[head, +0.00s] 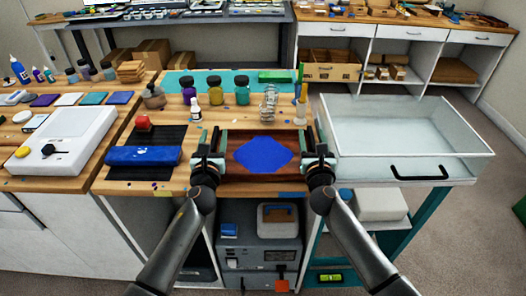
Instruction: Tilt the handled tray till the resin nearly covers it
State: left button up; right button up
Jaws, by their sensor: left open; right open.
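The handled tray (236,168) lies on the wooden workbench, a dark reddish-brown tray with greenish handles at its left and right sides. A blue resin pool (263,154) covers the middle of its floor, and brown floor shows around it. My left gripper (212,146) is open at the tray's left handle. My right gripper (308,145) is open at the right handle. The fingers hide part of each handle, and I cannot tell whether they touch them. The tray looks about level.
A blue roll (143,156) on a black mat lies left of the tray. Bottles, including a yellow one (215,91), and a coiled clear item (269,104) stand behind it. A large white open drawer (395,172) with a black handle is at the right.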

pick_arm(q)
grip_shut()
pick_arm(e)
grip_shut()
dwell(0.9)
